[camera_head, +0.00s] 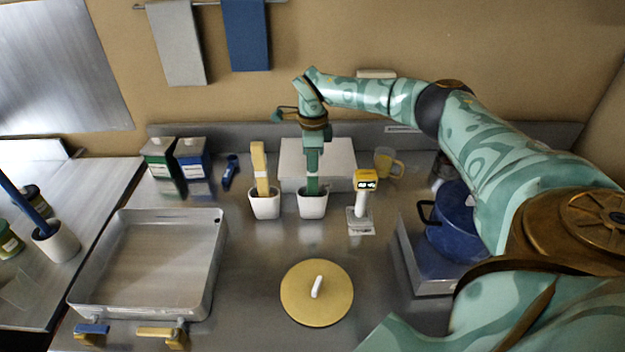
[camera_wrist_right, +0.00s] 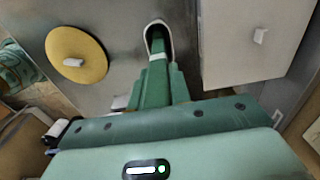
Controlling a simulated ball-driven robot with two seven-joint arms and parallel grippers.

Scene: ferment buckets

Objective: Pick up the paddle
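A green paddle (camera_head: 313,187) stands in a white cup (camera_head: 313,205) near the back of the counter. My right gripper (camera_head: 313,163) comes down from above onto the paddle's upper part. In the right wrist view the paddle (camera_wrist_right: 157,75) runs from the cup (camera_wrist_right: 151,27) to between my right fingers (camera_wrist_right: 166,88), with no gap visible, so the gripper looks shut on it. The paddle's lower end is hidden inside the cup. A yellow paddle (camera_head: 260,165) stands in another white cup (camera_head: 264,207) just left. A blue paddle (camera_head: 22,205) leans in a cup at far left. My left gripper is not in view.
A white box (camera_head: 335,160) stands close behind the cup. A yellow-topped device (camera_head: 364,185) is to the right, with a yellow mug (camera_head: 388,163) behind. A blue pot (camera_head: 452,222) stands further right. A round yellow lid (camera_head: 300,300) and metal tray (camera_head: 75,290) lie in front.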

